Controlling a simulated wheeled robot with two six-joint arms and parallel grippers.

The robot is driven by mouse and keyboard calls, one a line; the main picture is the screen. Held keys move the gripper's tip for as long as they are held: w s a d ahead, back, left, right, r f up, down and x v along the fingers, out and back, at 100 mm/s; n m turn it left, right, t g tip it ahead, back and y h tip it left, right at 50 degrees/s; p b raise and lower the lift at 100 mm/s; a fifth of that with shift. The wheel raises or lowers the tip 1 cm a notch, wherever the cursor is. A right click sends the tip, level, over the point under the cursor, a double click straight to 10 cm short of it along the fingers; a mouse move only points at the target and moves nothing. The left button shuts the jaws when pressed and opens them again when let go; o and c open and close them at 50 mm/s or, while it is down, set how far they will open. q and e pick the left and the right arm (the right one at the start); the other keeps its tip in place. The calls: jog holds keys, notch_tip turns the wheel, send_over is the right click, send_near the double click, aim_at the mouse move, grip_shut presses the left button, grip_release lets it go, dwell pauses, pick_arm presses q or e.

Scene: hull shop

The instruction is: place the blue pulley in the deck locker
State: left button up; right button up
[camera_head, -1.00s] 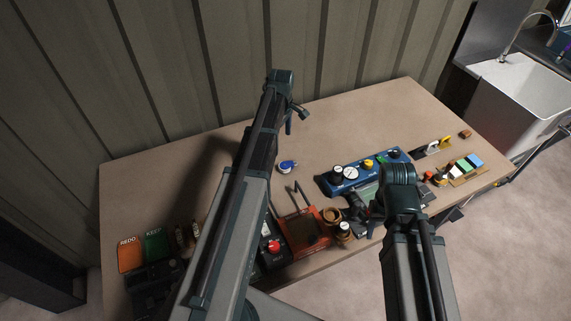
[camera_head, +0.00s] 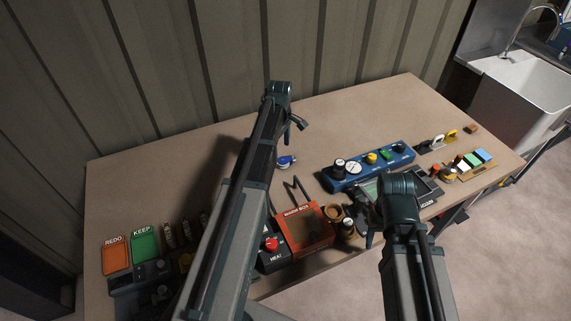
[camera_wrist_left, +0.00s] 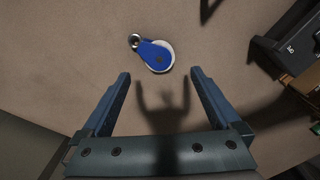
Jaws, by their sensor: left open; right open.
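The blue pulley (camera_head: 285,161) lies on the workbench, just right of my left arm. In the left wrist view the pulley (camera_wrist_left: 155,54) shows a blue body with a white wheel edge and a metal ring at one end. My left gripper (camera_head: 296,125) is open and empty above the bench. In its wrist view the open fingers (camera_wrist_left: 160,88) point toward the pulley, which lies beyond their tips. My right gripper (camera_head: 371,226) is open over the front right part of the bench; its fingers are mostly hidden. I cannot pick out a deck locker.
An orange-red box (camera_head: 305,232) with a lettered lid stands at the front middle. A blue panel with knobs (camera_head: 366,164) lies to the right. Orange REDO (camera_head: 116,257) and green KEEP (camera_head: 145,245) trays are front left. The bench's back left is clear.

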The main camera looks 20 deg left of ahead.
aim_at(284, 160)
pick_arm(q)
jog(key=f+b, duration=0.2)
jog(key=d+f+b, duration=0.1)
jog(key=f, duration=0.1)
jog(key=shift+w+b, duration=0.1)
jog(key=shift+b, duration=0.25)
jog(key=shift+f+b, duration=0.6)
jog(key=shift+r, duration=0.1)
jog(key=shift+c, duration=0.2)
grip_shut()
jog(key=shift+r, duration=0.1)
notch_tip(284, 160, up, 10)
jog(key=p, duration=1)
